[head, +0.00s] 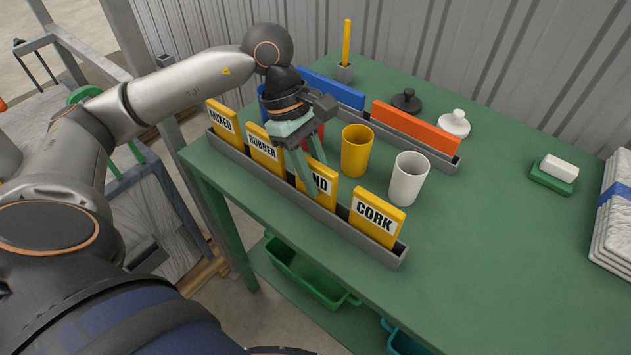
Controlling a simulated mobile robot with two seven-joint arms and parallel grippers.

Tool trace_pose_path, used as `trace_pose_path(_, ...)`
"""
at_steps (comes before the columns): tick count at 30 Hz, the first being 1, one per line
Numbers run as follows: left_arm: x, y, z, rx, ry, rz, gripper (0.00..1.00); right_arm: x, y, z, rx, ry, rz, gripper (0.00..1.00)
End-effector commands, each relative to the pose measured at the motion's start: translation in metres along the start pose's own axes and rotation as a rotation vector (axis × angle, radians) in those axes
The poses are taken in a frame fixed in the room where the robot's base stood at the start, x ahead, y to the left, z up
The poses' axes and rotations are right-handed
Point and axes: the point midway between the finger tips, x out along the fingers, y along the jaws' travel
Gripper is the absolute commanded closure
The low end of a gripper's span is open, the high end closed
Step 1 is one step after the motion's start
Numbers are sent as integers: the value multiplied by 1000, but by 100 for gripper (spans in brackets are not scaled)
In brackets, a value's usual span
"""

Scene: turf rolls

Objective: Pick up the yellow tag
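Several yellow tags stand upright in a long grey slotted rail along the table's left edge. They read MIXED (222,123), RUBBER (265,150), one ending in "ND" (325,187) and CORK (377,217). My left gripper (314,192) points down at the "ND" tag, and its pale green fingers cover the start of that tag's word. I cannot tell whether the fingers touch or grip this tag, which still stands in line with the others. My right gripper is not in view.
On the green table (485,235) stand a yellow cup (356,152), a white cup (408,180) and a red one partly hidden by my gripper. A second rail holds blue (332,88) and orange (415,128) panels. Black and white knobbed pieces stand behind. The right front is clear.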

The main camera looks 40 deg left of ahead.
Motion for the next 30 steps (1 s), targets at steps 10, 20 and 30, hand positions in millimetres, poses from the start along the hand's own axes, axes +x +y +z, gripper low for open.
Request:
trace_pose_path(10,0,0,0,-1,0,0,100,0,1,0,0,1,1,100)
trace_pose_path(20,-1,0,0,0,0,1,100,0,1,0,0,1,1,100)
trace_pose_path(30,-11,0,4,-1,1,2,100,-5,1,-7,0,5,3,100)
